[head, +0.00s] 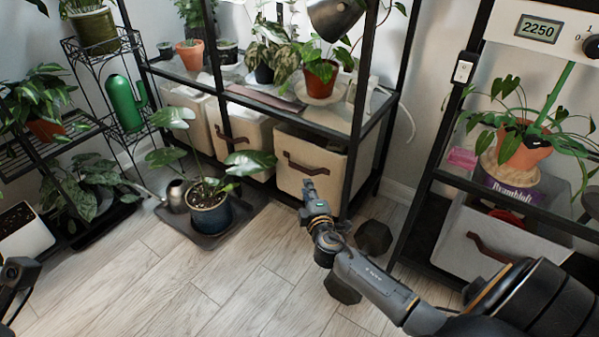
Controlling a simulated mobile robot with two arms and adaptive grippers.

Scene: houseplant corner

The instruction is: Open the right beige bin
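The right beige bin (341,178) is the rightmost of the beige bins on the bottom level of the black shelf. Its front faces me and carries a dark brown handle (300,163). My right arm reaches in from the lower right. My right gripper (308,186) points at the bin front, just below the handle in the picture. Whether it touches the bin or handle I cannot tell, and its fingers are too small to read as open or shut. A dark part of my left arm, perhaps the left gripper (17,275), shows at the left edge; its fingers are unclear.
A potted plant (209,214) and a metal can (177,196) stand on a dark floor tray left of my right gripper. Dark hexagonal weights (373,238) lie beside my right arm. A pale bin (456,240) sits in the right rack. Wooden floor in front is clear.

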